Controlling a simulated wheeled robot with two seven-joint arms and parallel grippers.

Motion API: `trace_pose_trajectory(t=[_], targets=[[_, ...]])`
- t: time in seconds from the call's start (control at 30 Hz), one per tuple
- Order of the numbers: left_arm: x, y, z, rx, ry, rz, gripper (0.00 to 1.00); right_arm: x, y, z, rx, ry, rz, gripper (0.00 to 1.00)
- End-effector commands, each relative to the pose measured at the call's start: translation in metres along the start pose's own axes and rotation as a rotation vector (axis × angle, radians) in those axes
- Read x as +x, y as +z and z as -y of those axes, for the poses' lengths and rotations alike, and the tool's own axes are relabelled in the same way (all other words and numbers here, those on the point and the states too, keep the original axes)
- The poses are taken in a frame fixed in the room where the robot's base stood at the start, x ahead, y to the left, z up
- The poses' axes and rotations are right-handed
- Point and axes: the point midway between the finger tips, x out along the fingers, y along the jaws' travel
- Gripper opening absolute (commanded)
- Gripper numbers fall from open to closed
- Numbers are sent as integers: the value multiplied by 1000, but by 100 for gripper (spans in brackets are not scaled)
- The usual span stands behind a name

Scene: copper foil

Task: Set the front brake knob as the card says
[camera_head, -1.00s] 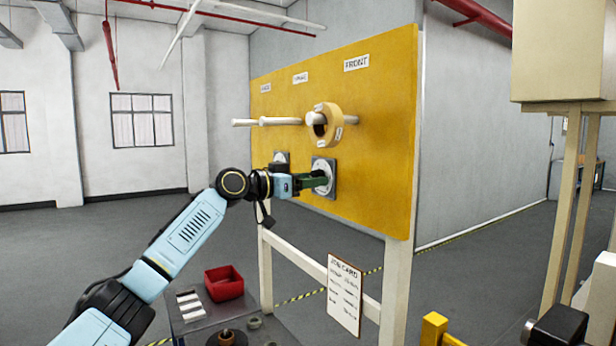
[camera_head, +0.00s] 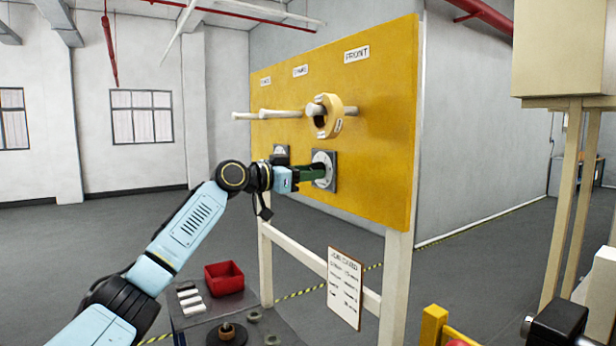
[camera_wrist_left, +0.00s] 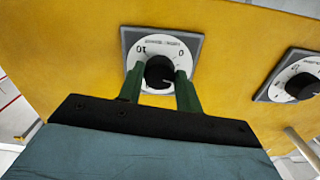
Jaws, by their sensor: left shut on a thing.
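The front brake knob (camera_wrist_left: 159,73) is black and sits on a white round dial (camera_wrist_left: 134,52) with a grey square plate, marked 0 and 10. The same dial shows in the head view (camera_head: 328,158) on the yellow panel (camera_head: 385,120), below the FRONT label (camera_head: 356,55). My left gripper (camera_head: 318,172) reaches it from the left; its green fingers (camera_wrist_left: 160,84) are shut on the knob, one on each side. The job card (camera_head: 344,288) hangs low on the panel's frame; its small writing is not readable. My right gripper is not in view.
Several pegs (camera_head: 281,114) stick out above the dials, and a tan ring (camera_head: 337,116) hangs on the front one. A second dial (camera_wrist_left: 301,83) is beside the first. A cart (camera_head: 190,321) with a red bin (camera_head: 224,278) stands below my left arm.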

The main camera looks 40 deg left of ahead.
Motion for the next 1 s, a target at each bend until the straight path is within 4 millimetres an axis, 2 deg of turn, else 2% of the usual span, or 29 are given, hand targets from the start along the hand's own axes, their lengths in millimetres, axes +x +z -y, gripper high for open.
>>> trace_pose_trajectory(t=[0.2,0.6,1.0], targets=[[0,1,0,182,-1,-5,12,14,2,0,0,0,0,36],[0,0,1,542,-2,-4,12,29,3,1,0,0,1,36],[0,-1,1,760,-1,-3,12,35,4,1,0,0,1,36]])
